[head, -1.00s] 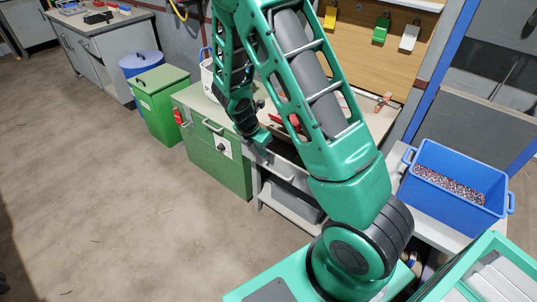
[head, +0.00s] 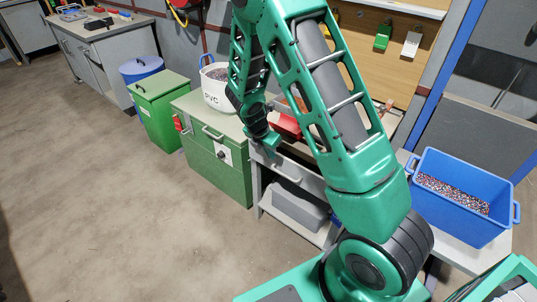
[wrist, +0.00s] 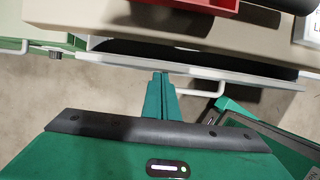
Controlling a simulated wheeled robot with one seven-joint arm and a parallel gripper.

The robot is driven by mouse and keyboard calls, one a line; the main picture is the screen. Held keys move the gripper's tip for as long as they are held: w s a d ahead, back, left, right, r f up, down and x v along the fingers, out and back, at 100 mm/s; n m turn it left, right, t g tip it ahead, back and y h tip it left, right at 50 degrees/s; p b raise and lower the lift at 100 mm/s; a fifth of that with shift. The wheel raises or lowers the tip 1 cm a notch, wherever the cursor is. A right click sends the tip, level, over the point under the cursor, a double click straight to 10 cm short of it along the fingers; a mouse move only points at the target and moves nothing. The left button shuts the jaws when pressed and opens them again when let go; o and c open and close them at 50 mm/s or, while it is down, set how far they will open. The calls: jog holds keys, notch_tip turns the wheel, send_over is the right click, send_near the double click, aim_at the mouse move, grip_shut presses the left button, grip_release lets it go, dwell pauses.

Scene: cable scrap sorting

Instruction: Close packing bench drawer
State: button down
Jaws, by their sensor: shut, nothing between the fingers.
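The packing bench (head: 262,185) stands right of the green cabinet, with its light drawer front (head: 300,176) under the top. In the wrist view the drawer's pale front edge (wrist: 255,77) runs across the picture, with its handle (wrist: 207,92) on the near side. A dark strip lies between this edge and the bench top (wrist: 70,12), so the drawer looks slightly open. My gripper (wrist: 161,78) is shut and empty, its fingertips at the drawer front, left of the handle. Whether they touch is hard to tell. In the head view my gripper (head: 268,143) is partly hidden by my arm.
A red tray (wrist: 190,3) lies on the bench top. A grey bin (head: 299,205) sits on the lower shelf. The green cabinet (head: 220,170) stands close on the left, and a blue crate (head: 465,222) on the right. The floor in front is clear.

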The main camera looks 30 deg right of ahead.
jog(key=s+a+r, duration=0.3)
jog(key=a+r, duration=0.3)
jog(key=r, duration=0.2)
jog(key=shift+a+r, duration=0.35)
jog(key=shift+a, duration=0.05)
jog(key=c, duration=2.1)
grip_release()
jog(key=shift+r, duration=0.15)
jog(key=m+g+y, duration=0.1)
jog(key=m+y, duration=0.1)
jog(key=m, duration=1.6)
send_near(285, 175)
jog(key=f, duration=0.2)
jog(key=d+f, duration=0.1)
jog(key=f, duration=0.4)
jog(key=shift+w+d+f, duration=0.15)
jog(key=shift+w, duration=0.15)
